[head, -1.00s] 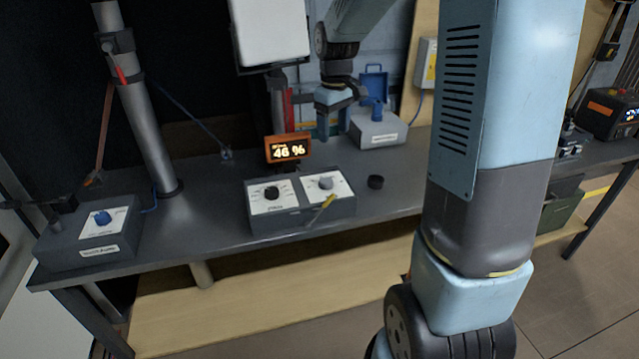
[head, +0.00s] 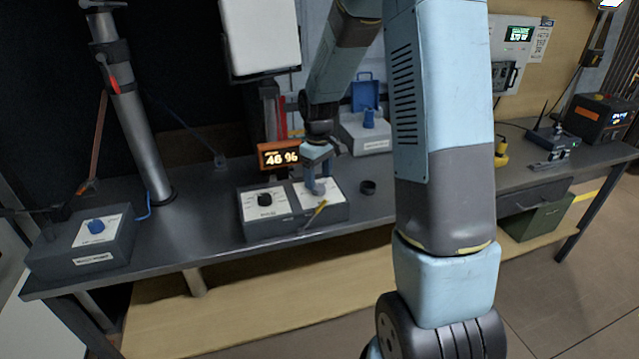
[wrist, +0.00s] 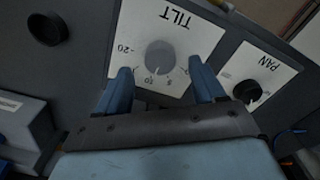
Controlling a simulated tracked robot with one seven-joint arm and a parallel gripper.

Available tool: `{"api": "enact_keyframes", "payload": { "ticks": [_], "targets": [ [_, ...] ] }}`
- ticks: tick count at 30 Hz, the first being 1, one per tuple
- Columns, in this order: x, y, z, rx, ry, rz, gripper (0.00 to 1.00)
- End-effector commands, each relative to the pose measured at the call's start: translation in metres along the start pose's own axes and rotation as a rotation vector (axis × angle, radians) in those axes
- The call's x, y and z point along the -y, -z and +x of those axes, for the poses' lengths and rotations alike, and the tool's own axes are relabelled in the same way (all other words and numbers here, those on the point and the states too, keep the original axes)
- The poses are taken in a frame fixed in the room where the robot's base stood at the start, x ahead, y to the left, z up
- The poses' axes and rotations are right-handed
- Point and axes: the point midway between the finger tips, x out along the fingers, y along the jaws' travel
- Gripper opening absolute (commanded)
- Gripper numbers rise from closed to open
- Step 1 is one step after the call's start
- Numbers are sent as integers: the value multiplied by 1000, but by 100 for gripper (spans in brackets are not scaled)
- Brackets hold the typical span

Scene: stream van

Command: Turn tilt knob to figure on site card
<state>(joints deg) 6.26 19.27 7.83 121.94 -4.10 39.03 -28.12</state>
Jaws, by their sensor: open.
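The two-knob control box (head: 297,225) stands at the middle of the bench. Its grey tilt knob (wrist: 160,57) sits on a white plate marked TILT, with -20 at one end of its scale; where the knob points is too small to tell. My gripper (wrist: 163,82) is open, its blue fingers either side of the knob's near side and seemingly apart from it. In the head view my gripper (head: 318,186) is over the tilt plate and mostly hides the knob. The black pan knob (wrist: 247,92) is beside it. I cannot make out a site card with a readable figure.
An orange display (head: 279,156) behind the box reads 46 %. A dark round cap (head: 367,187) lies to the right. A blue-knob box (head: 87,243) stands left, a grey box (head: 366,135) behind.

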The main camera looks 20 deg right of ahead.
Motion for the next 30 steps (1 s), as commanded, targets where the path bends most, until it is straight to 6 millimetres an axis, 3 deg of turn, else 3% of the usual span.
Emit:
{"api": "enact_keyframes", "payload": {
  "ticks": [7,18,30],
  "targets": [
    [0,0,25,1,1,0,69],
    [0,0,29,0,0,0,69],
    [0,0,29,0,0,0,31]
  ]
}}
